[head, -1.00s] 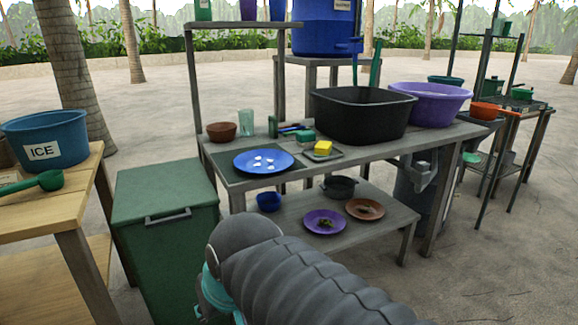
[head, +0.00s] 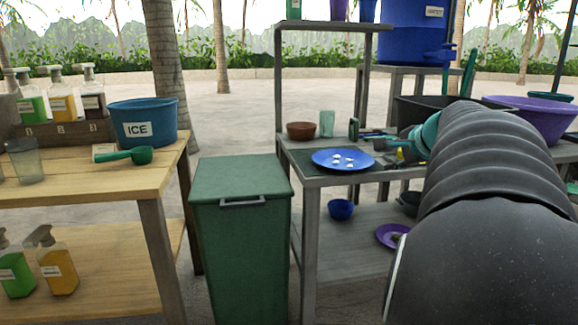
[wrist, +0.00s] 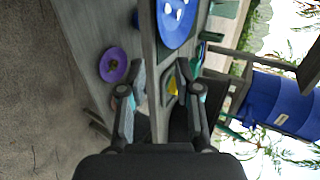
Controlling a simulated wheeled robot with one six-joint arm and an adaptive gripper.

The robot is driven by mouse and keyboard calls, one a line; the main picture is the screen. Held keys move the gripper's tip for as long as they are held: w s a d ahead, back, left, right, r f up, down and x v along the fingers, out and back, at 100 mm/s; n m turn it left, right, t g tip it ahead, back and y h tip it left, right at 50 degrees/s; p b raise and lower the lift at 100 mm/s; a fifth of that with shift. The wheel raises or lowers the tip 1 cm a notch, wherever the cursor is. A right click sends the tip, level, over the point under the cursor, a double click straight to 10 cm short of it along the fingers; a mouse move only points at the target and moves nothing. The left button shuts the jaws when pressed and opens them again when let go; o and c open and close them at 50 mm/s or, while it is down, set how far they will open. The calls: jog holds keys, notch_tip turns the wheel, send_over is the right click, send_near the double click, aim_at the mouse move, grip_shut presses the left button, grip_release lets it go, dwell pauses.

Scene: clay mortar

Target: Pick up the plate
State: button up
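A blue plate (head: 321,159) with several small white pieces on it lies on the upper surface of the grey table, toward its left end; it also shows at the top of the wrist view (wrist: 172,40). A purple plate (head: 388,236) with something dark on it lies on the lower shelf, partly hidden by my arm, and shows in the wrist view (wrist: 106,60). My gripper (wrist: 157,82) is open and empty, with the table's front edge between its fingers in the picture. In the head view my gripper (head: 392,148) is right of the blue plate, apart from it.
A brown bowl (head: 300,131) and a glass (head: 327,123) stand behind the blue plate. A yellow sponge (wrist: 173,87) is near my gripper. A green bin (head: 240,240) stands left of the table. A blue bowl (head: 341,209) is on the lower shelf.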

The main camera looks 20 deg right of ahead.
send_near(365, 168)
jog(key=a+x, duration=0.1)
jog(key=x, duration=0.3)
jog(key=shift+d+b+x, duration=0.2)
jog(key=shift+b+x, duration=0.2)
jog(key=shift+x, duration=2.25)
jog(key=shift+c, duration=0.3)
grip_shut()
